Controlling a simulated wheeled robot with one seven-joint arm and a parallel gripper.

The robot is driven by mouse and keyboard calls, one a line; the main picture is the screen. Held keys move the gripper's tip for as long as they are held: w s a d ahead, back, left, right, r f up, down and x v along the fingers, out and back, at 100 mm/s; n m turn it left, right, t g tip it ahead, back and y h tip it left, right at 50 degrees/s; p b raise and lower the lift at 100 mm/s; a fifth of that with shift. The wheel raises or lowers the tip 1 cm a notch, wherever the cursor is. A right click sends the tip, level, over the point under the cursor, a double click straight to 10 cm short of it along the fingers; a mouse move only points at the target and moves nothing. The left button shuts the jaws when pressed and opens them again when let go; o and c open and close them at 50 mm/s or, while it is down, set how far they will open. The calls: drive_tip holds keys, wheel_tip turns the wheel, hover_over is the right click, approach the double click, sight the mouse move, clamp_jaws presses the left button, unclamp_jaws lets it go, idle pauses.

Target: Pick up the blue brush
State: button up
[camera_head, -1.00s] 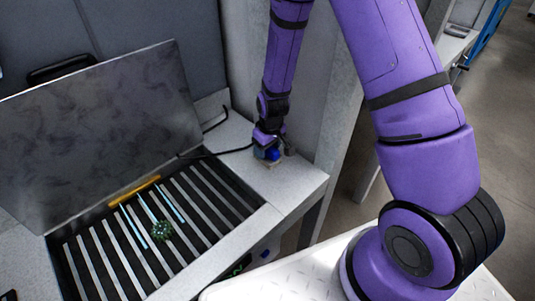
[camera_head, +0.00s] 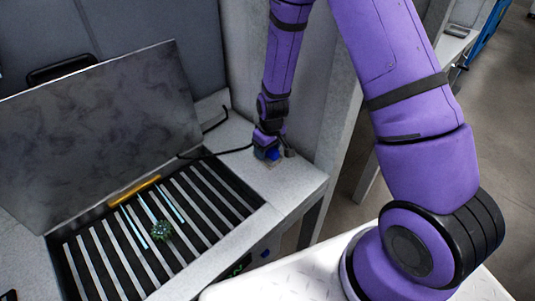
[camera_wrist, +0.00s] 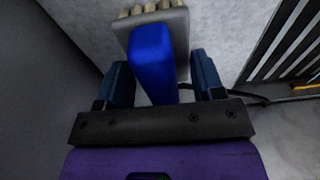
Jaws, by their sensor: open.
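The blue brush (camera_wrist: 152,55) lies between the two open fingers of my gripper (camera_wrist: 163,85) in the wrist view. It has a blue handle, a grey head and pale bristles at the top of that view. Some space shows between the handle and the right finger; the left finger is closer to it. In the head view my gripper (camera_head: 268,152) is down at the right end of the grey bench, and a small patch of the brush's blue (camera_head: 273,154) shows there. The rest of the brush is hidden by the gripper in that view.
A slatted grate (camera_head: 160,233) with a small green part (camera_head: 161,231) is set in the bench left of my gripper. A tilted dark panel (camera_head: 100,130) stands behind it. A black cable (camera_head: 228,151) runs close to my gripper. A grey wall is behind.

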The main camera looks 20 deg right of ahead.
drive_tip(key=c, duration=0.6)
drive_tip(key=shift+r, duration=0.1)
